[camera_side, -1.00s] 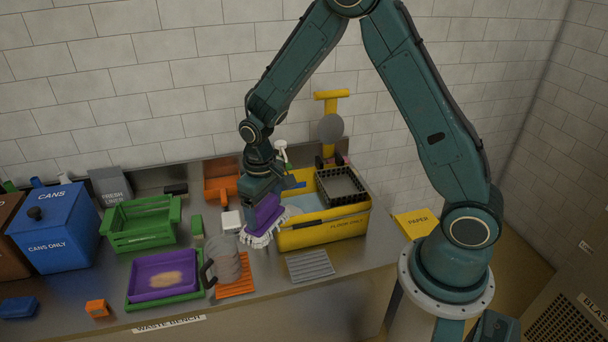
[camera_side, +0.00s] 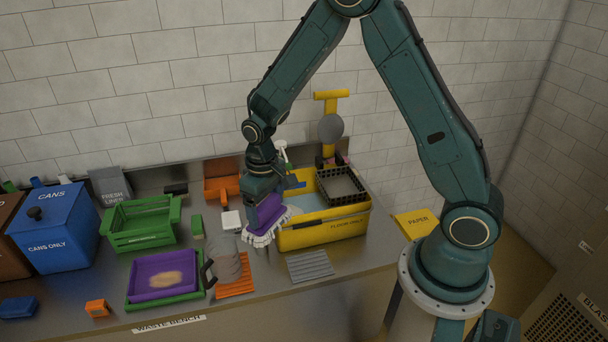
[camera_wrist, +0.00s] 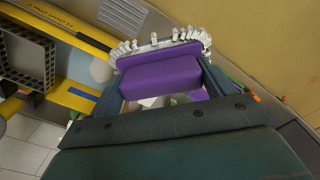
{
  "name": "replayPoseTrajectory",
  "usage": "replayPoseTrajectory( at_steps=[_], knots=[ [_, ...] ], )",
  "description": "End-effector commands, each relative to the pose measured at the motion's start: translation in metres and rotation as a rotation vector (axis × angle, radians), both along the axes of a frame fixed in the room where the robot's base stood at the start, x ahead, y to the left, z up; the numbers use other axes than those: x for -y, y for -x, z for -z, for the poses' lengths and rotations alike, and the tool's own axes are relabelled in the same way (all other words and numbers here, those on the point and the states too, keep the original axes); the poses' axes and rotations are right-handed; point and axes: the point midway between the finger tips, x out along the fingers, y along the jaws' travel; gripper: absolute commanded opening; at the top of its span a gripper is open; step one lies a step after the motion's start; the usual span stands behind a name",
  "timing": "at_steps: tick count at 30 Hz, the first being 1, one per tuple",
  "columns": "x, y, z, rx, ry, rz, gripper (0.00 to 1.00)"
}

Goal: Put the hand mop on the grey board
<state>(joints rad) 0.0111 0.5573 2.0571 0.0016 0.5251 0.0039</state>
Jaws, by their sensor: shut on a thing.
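The hand mop (camera_side: 268,219) has a purple body with a white fringe. My gripper (camera_side: 262,200) is shut on it and holds it above the bench, in front of the left end of the yellow bucket. In the wrist view the mop's purple body (camera_wrist: 160,73) sits between the two fingers of my gripper (camera_wrist: 162,85), fringe on the far side. The grey board (camera_side: 310,265) is a ribbed slab lying flat on the bench, right of and nearer than the mop. It also shows at the top of the wrist view (camera_wrist: 125,14). Nothing lies on it.
The yellow bucket (camera_side: 325,240) with a black basket (camera_side: 341,188) stands behind the grey board. A grey jug (camera_side: 226,268) and an orange ribbed board (camera_side: 236,289) are to its left. A purple tray (camera_side: 163,275) lies further left. Bench is clear right of the grey board.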

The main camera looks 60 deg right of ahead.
Motion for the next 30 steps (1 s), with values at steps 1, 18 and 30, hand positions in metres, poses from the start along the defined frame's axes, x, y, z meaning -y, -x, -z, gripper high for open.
replayPoseTrajectory(
  at_steps=[1,18,30],
  knots=[
    [0.005,0.002,0.001,-0.001,0.0,0.015,0.49],
    [0.092,0.054,0.017,0.0,-0.001,0.334,0.49],
    [0.101,0.063,0.022,0.001,-0.001,0.378,0.49]
  ],
)
